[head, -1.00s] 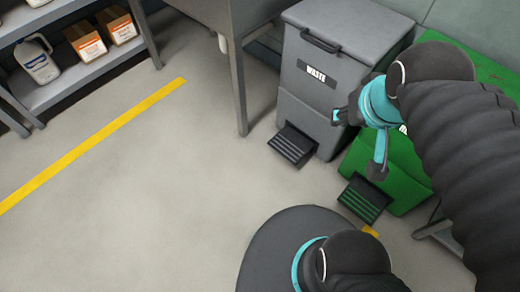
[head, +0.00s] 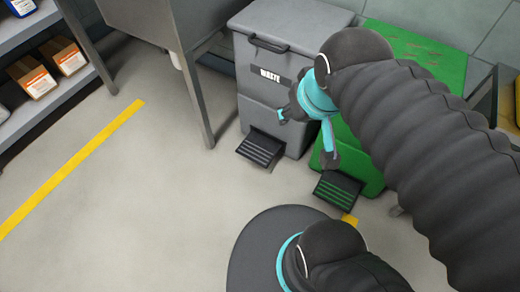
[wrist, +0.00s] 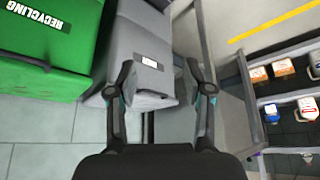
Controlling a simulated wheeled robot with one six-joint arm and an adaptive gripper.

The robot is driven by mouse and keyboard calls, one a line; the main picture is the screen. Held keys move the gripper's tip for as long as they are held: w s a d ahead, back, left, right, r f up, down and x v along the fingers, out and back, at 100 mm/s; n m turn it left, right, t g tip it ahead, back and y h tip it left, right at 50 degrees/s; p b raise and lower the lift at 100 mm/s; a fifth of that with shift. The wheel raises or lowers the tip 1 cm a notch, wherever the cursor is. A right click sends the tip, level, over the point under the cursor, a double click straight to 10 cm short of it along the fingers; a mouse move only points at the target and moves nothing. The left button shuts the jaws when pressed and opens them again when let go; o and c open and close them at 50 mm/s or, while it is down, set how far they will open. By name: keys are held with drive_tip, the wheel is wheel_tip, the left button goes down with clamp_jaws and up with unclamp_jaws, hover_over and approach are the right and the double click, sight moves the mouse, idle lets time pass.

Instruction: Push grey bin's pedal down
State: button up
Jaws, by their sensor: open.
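The grey bin (head: 257,100), labelled WASTE, stands against the wall with its lid shut. Its black ridged pedal (head: 260,149) sticks out low at the front, just above the floor, and looks raised at the bin side. My gripper (head: 307,138) is open and empty, above and to the right of the pedal in the head view, not touching it. It overlaps the grey bin's right front edge there. In the wrist view my gripper (wrist: 160,82) has its fingers spread, with the grey bin (wrist: 140,35) between and beyond them. The grey pedal cannot be made out in that view.
A green bin (head: 372,170), marked RECYCLING in the wrist view, stands right beside the grey one. Its own black pedal (head: 337,190) lies close to the grey pedal. A metal table leg (head: 193,100) stands to the left. The floor (head: 130,200) in front is clear.

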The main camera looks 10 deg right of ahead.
clamp_jaws()
idle(1.1)
